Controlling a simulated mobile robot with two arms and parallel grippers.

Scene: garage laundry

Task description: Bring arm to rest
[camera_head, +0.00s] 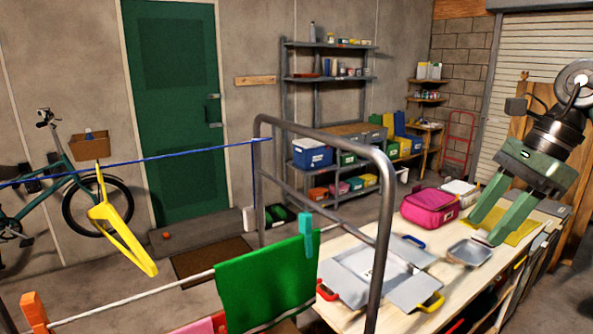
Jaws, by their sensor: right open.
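My right gripper (483,231) comes in from the upper right and points down and to the left. Its two green fingers are apart, with nothing seen between them. It is above the workbench (440,290), in front of a yellow mat (522,231) and close above a small grey metal tray (469,252). Whether the fingertips touch the tray I cannot tell. My left gripper is not in view.
A green cloth (267,282) and a yellow hanger (121,226) hang at left. Open floor lies behind.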

